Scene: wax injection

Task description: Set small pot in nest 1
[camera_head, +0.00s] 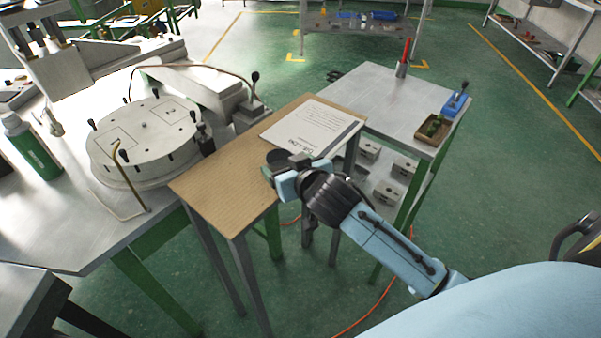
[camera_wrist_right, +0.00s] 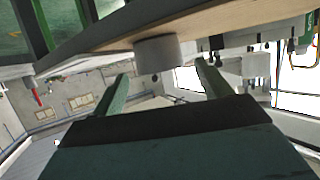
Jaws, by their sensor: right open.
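The small pot is a short grey cylinder (camera_wrist_right: 158,53) on the wooden table top in the right wrist view. In the head view a dark round top (camera_head: 277,156), apparently the pot's, shows at the table's right edge, partly hidden by my gripper. My right gripper (camera_head: 271,172) is open; in the wrist view its fingers (camera_wrist_right: 163,76) stand on either side of the pot, with no clear grip. A round white turntable (camera_head: 143,147) at the left carries square outlined nests (camera_head: 121,140); I cannot read their numbers surely. My left gripper is not in view.
A printed sheet (camera_head: 311,129) lies on the wooden table (camera_head: 221,178) behind the gripper. A bent brass rod (camera_head: 123,175) stands at the turntable's front. A green bottle (camera_head: 32,150) is far left. A metal table (camera_head: 375,95) at the back right holds a small box (camera_head: 432,131).

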